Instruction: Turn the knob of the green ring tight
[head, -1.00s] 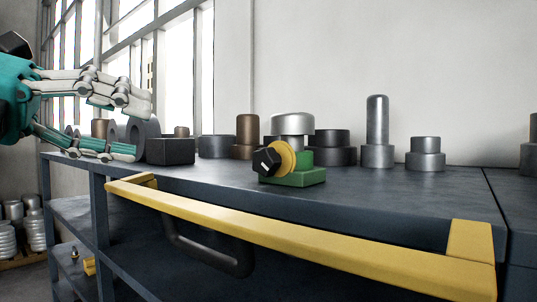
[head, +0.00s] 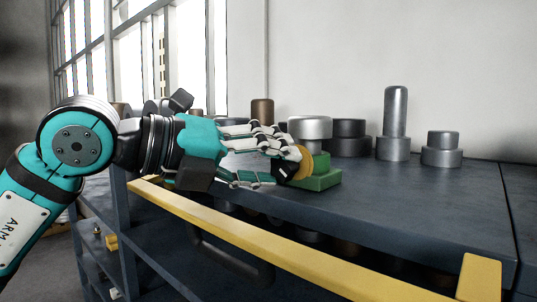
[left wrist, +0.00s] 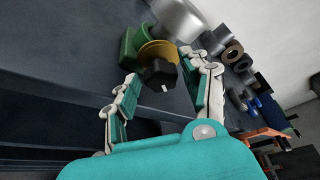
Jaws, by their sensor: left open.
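The green ring's block (head: 318,181) sits on the dark bench top, with a yellow disc (head: 305,160) and a black knob (head: 287,172) on its left side. My left gripper (head: 281,163) reaches in from the left, its fingers open at the knob and partly hiding it. In the left wrist view the black hexagonal knob (left wrist: 160,73) lies between the spread fingers (left wrist: 162,72), with the yellow disc (left wrist: 158,50) and green block (left wrist: 130,48) behind it. A gap shows on the knob's left side; contact on the right is unclear. My right gripper is out of view.
A silver cylinder (head: 309,128) stands close behind the green block. Dark and grey stepped cylinders (head: 394,125) stand along the back. A yellow rail (head: 330,270) runs along the bench front. The bench top right of the block is clear.

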